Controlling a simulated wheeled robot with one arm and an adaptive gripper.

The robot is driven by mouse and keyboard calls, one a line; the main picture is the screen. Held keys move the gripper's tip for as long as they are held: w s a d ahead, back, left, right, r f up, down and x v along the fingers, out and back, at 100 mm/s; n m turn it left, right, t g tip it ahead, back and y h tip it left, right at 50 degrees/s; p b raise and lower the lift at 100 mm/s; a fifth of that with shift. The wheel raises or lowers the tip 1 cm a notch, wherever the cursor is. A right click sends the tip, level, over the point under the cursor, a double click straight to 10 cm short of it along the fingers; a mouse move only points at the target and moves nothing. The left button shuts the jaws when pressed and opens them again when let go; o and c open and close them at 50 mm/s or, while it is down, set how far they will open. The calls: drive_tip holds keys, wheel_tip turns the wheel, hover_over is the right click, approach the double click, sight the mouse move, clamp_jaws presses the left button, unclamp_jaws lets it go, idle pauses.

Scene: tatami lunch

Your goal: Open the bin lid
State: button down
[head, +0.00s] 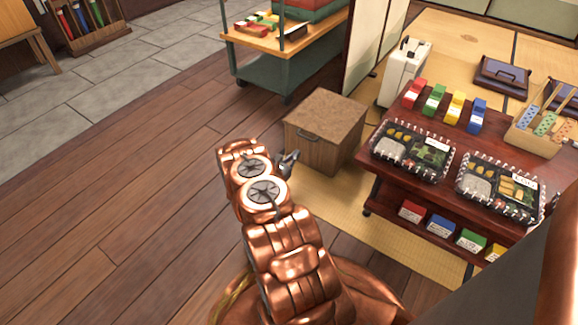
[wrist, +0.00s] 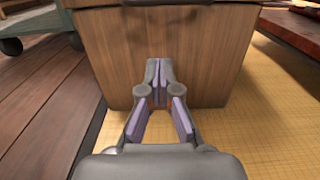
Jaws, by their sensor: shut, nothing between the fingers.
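The bin is a wooden box (head: 338,150) standing on the floor near the middle of the head view. Its flat brown lid (head: 325,112) lies shut on top. My gripper (head: 291,158) is shut and empty, low in front of the bin's front face.
A dark red low table (head: 400,176) with lunch boxes and coloured packs stands right of the bin. A white case (head: 404,75) stands behind it. A green-framed cart (head: 262,72) is at the back left. The wooden floor (head: 110,190) on the left is clear.

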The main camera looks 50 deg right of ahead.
drive_tip(key=shift+d+r+b, duration=0.7)
drive_tip(key=shift+d+r, duration=0.1)
drive_tip(key=shift+r, duration=0.15)
drive_tip(key=shift+d+r+b, duration=0.7)
drive_tip(key=shift+d+r, duration=0.05)
drive_tip(key=shift+r, duration=0.2)
drive_tip(key=shift+r, duration=0.2)
